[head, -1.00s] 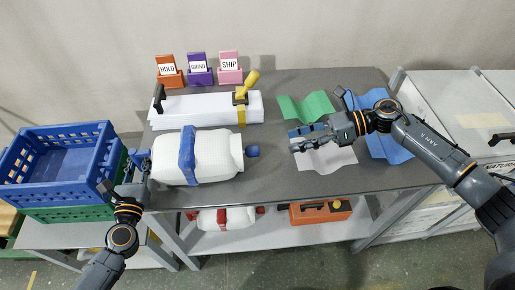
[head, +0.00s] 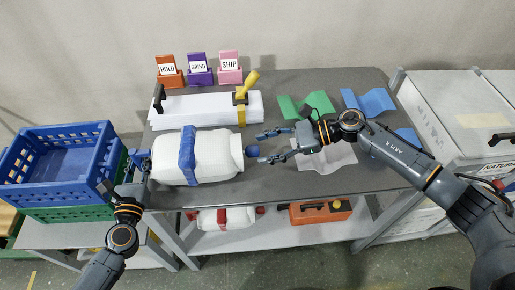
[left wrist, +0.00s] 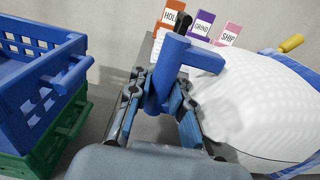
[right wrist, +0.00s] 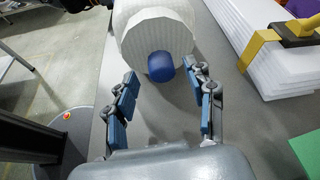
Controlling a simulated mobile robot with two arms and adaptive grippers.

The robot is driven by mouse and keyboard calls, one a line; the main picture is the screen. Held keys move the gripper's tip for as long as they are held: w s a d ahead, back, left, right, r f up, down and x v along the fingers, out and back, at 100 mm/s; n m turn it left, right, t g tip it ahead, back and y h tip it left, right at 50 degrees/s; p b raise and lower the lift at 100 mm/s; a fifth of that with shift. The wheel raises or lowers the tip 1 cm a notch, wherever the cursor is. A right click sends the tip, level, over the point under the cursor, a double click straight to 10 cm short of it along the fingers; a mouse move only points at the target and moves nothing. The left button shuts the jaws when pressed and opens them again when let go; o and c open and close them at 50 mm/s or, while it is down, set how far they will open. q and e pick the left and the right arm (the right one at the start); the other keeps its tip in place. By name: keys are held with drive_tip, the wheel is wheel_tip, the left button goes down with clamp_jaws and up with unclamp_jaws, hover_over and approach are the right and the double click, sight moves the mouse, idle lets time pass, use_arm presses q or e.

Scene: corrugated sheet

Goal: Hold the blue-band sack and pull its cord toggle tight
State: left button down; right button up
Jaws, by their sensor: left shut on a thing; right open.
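The white sack with a blue band (head: 187,152) lies on its side at the table's left front. Its blue cord toggle (head: 251,151) sticks out at its right end; the toggle also shows in the right wrist view (right wrist: 161,66). My left gripper (head: 144,160) is shut on the blue T-shaped handle (left wrist: 172,70) at the sack's left end. My right gripper (head: 264,147) is open, just right of the toggle. In the right wrist view its spread fingers (right wrist: 164,80) point at the toggle, which lies ahead between them, apparently untouched. The cord is not visible.
A stack of white sheets (head: 205,108) with a yellow strap lies behind the sack. Green (head: 305,105) and blue (head: 370,102) corrugated sheets lie at right. Blue and green crates (head: 60,165) stand left. A red-banded sack (head: 225,218) lies on the lower shelf.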

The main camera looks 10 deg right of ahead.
sight(253, 151)
drive_tip(key=shift+x, duration=1.45)
drive_tip(key=shift+c, duration=0.4)
clamp_jaws()
